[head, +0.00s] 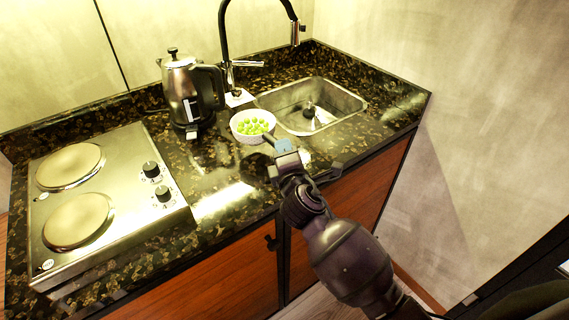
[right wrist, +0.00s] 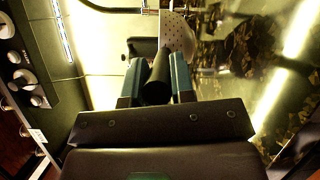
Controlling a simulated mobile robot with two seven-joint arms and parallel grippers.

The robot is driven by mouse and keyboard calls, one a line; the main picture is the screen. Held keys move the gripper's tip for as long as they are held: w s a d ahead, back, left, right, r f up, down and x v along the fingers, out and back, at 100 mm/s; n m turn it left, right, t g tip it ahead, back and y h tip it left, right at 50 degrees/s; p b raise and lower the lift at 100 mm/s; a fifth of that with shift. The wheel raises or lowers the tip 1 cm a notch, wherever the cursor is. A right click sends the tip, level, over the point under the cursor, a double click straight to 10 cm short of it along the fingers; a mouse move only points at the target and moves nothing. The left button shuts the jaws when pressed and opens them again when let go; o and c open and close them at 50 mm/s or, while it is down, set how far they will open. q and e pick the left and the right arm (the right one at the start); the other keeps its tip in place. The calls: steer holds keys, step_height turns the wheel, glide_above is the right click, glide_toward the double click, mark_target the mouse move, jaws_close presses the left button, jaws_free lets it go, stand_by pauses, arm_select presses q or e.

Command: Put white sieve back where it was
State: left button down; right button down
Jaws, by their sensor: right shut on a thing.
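The white sieve (head: 241,135) is a round bowl with several green round pieces in it, at the front left of the sink in the head view. Its dark handle points toward my right gripper (head: 280,146), which is shut on it. In the right wrist view the black handle (right wrist: 158,80) lies between the two fingers of my right gripper (right wrist: 158,74), and the perforated white sieve wall (right wrist: 178,34) shows beyond. I cannot tell whether the sieve touches the counter. My left gripper is not in view.
A metal sink (head: 345,97) with a black tap (head: 222,35) is behind and right of the sieve. A steel kettle (head: 183,90) stands to its left. A two-plate hob (head: 105,205) fills the left. The dark speckled counter (head: 207,165) between is clear.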

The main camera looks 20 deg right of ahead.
steer(key=shift+f+b, duration=0.5)
steer(key=shift+f, duration=1.25)
steer(key=shift+f, duration=0.15)
steer(key=c, duration=1)
jaws_free()
steer(key=shift+o, duration=0.2)
steer(key=shift+r, duration=0.2)
steer(key=s, duration=1.1)
steer(key=s+d+f+m+g, duration=0.3)
steer(key=s+d+f+m, duration=0.3)
steer(key=s+f+m, duration=0.3)
steer(key=s+d+f+m+g+y, duration=0.1)
steer(key=s+d+f+m+g, duration=0.2)
steer(key=s+d+f+m, duration=0.3)
steer(key=s+f+m, duration=0.3)
steer(key=f, duration=0.2)
steer(key=shift+f+m+g, duration=0.15)
steer(key=shift+m+g, duration=0.15)
steer(key=shift+g, duration=0.1)
